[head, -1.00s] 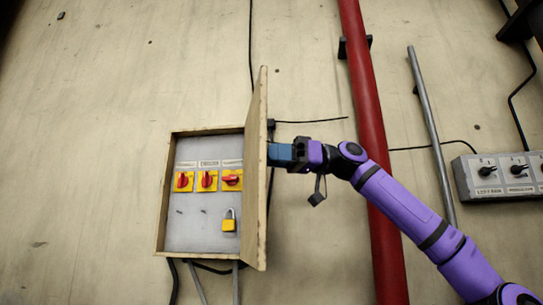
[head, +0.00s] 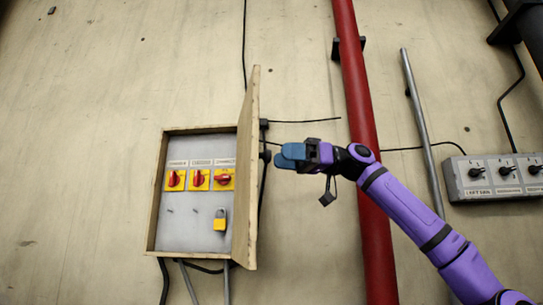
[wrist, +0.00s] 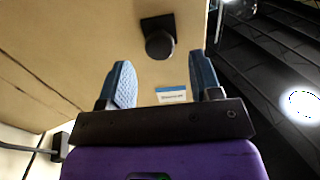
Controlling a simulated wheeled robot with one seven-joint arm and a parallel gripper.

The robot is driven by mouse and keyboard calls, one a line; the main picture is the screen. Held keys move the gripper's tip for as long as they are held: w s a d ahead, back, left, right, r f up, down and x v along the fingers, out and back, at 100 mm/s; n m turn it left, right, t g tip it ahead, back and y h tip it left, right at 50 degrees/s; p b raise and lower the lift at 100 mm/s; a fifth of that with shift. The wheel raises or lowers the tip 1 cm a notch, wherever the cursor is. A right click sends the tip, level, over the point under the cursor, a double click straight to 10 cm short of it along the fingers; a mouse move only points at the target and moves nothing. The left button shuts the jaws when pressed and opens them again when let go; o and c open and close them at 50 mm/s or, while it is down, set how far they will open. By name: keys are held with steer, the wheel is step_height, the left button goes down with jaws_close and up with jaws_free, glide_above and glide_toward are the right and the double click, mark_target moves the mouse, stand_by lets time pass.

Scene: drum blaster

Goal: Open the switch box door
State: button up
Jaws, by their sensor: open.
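The switch box (head: 150,195) hangs on the wall left of centre in the head view. Its door (head: 246,170) is hinged on the right and stands swung out, so the inside shows. My gripper (head: 279,157) is open and empty, just right of the door and apart from it in the picture. In the wrist view the gripper (wrist: 165,88) faces the door's outer face (wrist: 75,45). A dark round knob (wrist: 160,44) on a square plate sits on that face, beyond the two blue fingers. A small label (wrist: 171,94) shows between the fingers.
Inside the box are red switches on yellow plates (head: 199,180) and a yellow padlock (head: 220,223). A red pipe (head: 362,130) and a grey pipe (head: 422,130) run down the wall behind my arm. A second switch panel (head: 497,180) is at the right.

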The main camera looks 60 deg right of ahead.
steer(key=v, duration=0.6)
steer(key=shift+d, duration=0.15)
stand_by(0.4)
